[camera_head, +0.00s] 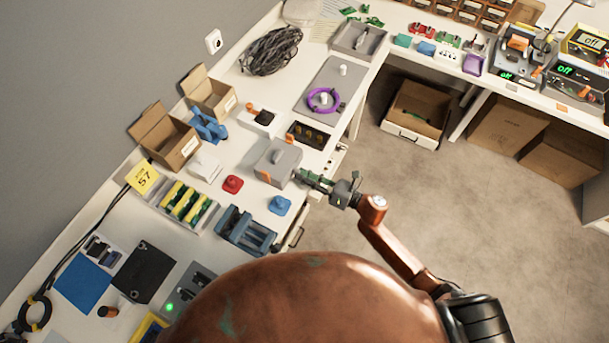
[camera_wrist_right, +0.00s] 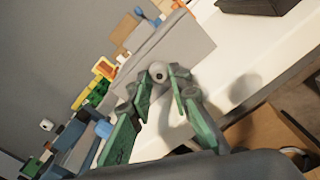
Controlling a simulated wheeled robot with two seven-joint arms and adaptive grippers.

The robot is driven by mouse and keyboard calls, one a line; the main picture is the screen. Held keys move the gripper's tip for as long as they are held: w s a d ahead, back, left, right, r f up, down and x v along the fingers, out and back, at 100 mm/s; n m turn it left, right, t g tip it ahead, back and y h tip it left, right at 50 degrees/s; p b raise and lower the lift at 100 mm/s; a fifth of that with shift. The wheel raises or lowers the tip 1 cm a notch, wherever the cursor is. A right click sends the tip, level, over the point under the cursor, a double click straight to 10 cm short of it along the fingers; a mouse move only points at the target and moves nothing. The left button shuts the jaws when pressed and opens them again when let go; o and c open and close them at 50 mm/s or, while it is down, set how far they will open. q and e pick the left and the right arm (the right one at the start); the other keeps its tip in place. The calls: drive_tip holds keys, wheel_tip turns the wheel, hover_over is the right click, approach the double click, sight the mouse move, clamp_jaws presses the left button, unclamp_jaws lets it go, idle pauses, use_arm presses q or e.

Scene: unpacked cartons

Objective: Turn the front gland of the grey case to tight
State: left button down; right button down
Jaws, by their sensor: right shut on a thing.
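The grey case (camera_head: 278,160) stands on the white bench, with an orange part (camera_head: 264,177) on its side. It fills the upper middle of the right wrist view (camera_wrist_right: 178,52). Its front gland (camera_wrist_right: 158,71) is a pale round piece with a dark hole in the middle. My right gripper (camera_head: 302,175) reaches the case's front face from the right. In the right wrist view its green fingers (camera_wrist_right: 160,80) are shut on the gland, one on each side. The gland is mostly hidden by the fingers in the head view. My left gripper is not in view.
A red block (camera_head: 232,184) and a blue block (camera_head: 279,205) sit near the case. A dark socket tray (camera_head: 308,135) lies just behind it. The floor (camera_head: 400,185) beside the bench is open.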

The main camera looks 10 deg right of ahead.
idle(0.3)
drive_tip(key=c, duration=1.8)
unclamp_jaws()
drive_tip(key=shift+o, duration=0.2)
drive_tip(key=v, duration=1.2)
drive_tip(key=shift+f+m, duration=0.15)
drive_tip(key=shift+m, duration=0.15)
